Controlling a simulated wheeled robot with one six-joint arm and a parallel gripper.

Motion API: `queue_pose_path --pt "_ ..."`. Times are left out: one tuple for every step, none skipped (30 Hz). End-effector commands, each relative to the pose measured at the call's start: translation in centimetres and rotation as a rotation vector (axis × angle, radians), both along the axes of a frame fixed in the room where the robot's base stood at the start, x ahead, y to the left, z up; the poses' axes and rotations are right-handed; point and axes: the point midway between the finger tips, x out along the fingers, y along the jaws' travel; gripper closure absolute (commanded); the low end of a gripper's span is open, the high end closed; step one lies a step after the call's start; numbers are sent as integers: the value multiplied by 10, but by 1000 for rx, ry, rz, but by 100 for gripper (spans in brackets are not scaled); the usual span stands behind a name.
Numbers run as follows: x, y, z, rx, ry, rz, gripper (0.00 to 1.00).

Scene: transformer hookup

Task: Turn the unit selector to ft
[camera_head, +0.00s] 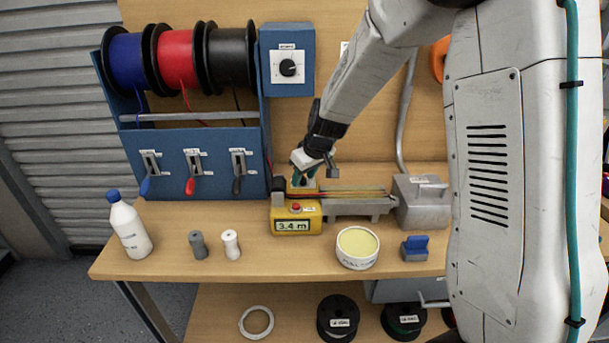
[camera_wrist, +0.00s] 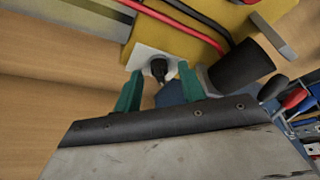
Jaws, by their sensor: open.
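The yellow length meter (camera_head: 297,222) stands at the middle of the bench, and its display reads "3.4 m". In the wrist view, a small black selector knob (camera_wrist: 159,69) sits on a white plate (camera_wrist: 146,56) on the yellow housing (camera_wrist: 168,24). The plate's markings are not readable. My gripper (camera_head: 303,177) is over the back part of the meter. In the wrist view, its green fingertips (camera_wrist: 158,86) are apart, one on each side of the knob. I cannot tell whether they touch it. In the head view my gripper hides the knob.
Red and black wires (camera_wrist: 180,27) cross the meter close to my fingers. A black cylinder (camera_wrist: 241,66) stands close right of them. A blue box with a dial (camera_head: 288,68) hangs above. A round tub (camera_head: 357,248) and a grey block (camera_head: 421,203) stand to the right.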

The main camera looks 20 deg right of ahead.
Motion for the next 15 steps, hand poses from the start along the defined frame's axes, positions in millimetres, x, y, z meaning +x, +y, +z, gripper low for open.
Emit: queue_pose_path --pt "0 0 0 0 0 0 59" --pt "0 0 -1 0 0 0 59" --pt "0 0 0 0 0 0 59" --pt "0 0 0 0 0 0 59" --pt "0 0 0 0 0 0 59" --pt "0 0 0 0 0 0 59" --pt "0 0 0 0 0 0 68" --pt "0 0 0 0 0 0 76" --pt "0 0 0 0 0 0 87" --pt "0 0 0 0 0 0 96" --pt "0 0 0 0 0 0 100" --pt "0 0 0 0 0 0 100" --pt "0 0 0 0 0 0 100" --pt "0 0 0 0 0 0 100" --pt "0 0 0 0 0 -1 100"
